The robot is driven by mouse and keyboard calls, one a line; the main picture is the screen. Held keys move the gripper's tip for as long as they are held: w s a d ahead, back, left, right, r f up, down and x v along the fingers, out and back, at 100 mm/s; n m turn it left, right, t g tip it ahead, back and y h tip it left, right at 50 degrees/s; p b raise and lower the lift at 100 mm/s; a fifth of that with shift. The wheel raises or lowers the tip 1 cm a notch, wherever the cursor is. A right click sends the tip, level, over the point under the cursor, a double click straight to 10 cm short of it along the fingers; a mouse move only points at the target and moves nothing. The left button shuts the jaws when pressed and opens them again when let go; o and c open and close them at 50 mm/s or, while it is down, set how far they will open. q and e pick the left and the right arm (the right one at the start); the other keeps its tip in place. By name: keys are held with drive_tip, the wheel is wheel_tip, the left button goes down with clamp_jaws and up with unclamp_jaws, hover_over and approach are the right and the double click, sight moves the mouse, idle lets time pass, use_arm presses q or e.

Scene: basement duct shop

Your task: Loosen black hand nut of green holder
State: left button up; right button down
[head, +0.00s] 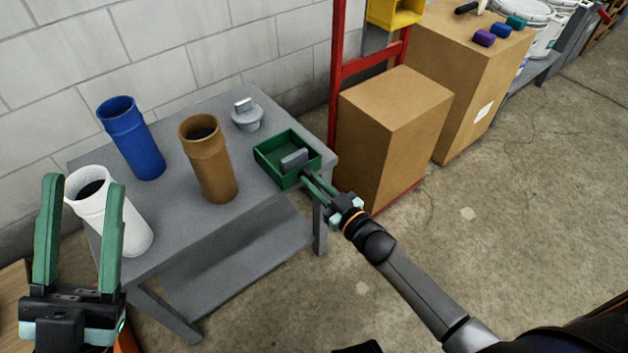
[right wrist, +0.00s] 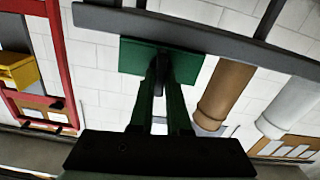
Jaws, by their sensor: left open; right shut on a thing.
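The green holder (head: 268,160) is an open-topped box at the right end of the grey table, with a grey block (head: 294,160) inside. My right gripper (head: 306,176) reaches its near side from the lower right. In the right wrist view the green holder (right wrist: 138,54) is ahead, and the gripper is shut on a dark knob at its face, which looks like the black hand nut (right wrist: 180,69). The fingers partly cover the nut there and hide it in the head view. My left gripper (head: 84,185) is open and empty, in front of the white tube.
The grey table (head: 180,235) carries a blue tube (head: 135,140), a brown tube (head: 210,165), a white tube (head: 125,225) and a grey fitting (head: 246,116). A red post (head: 337,75) and cardboard boxes (head: 390,140) stand right of it. The floor at the right is clear.

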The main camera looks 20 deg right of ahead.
drive_tip(key=n, duration=1.1)
drive_tip(key=n+b, duration=0.1)
drive_tip(key=n, duration=0.4)
drive_tip(key=shift+s+a+f+n, duration=0.1)
drive_tip(key=shift+a+f+n, duration=0.15)
drive_tip(key=shift+f+n, duration=0.1)
idle(0.4)
drive_tip(key=c, duration=0.9)
unclamp_jaws()
drive_tip(key=p+v, duration=0.2)
drive_tip(key=v, duration=1)
drive_tip(key=shift+s+d+r, duration=0.1)
drive_tip(key=shift+s, duration=0.15)
